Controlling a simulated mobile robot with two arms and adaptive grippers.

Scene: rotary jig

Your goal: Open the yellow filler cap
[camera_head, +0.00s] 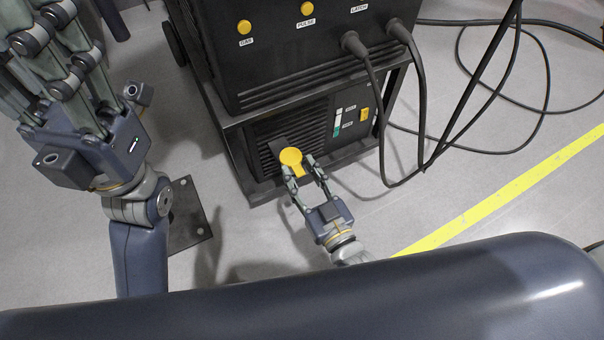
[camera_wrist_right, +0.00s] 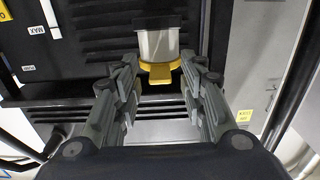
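The yellow filler cap (camera_head: 291,157) is on the lower front of the black machine (camera_head: 285,125). It looks closed in the head view. In the right wrist view the yellow cap (camera_wrist_right: 160,73) shows at the top middle, with a pale, shiny part behind it. My right gripper (camera_head: 302,166) is open, its fingertips just in front of the cap's lower edge. In the wrist view its fingers (camera_wrist_right: 160,80) stand left and right of the cap; whether they touch it is unclear. My left gripper (camera_head: 45,40) is raised at the upper left, empty as far as it shows, fingertips partly out of frame.
Yellow knobs (camera_head: 307,8) and two plugged cables (camera_head: 375,90) are on the machine's upper part. A level gauge (camera_head: 338,122) and a yellow switch (camera_head: 365,115) are right of the cap. Black cables loop over the floor at right. A yellow floor line (camera_head: 500,192) runs there.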

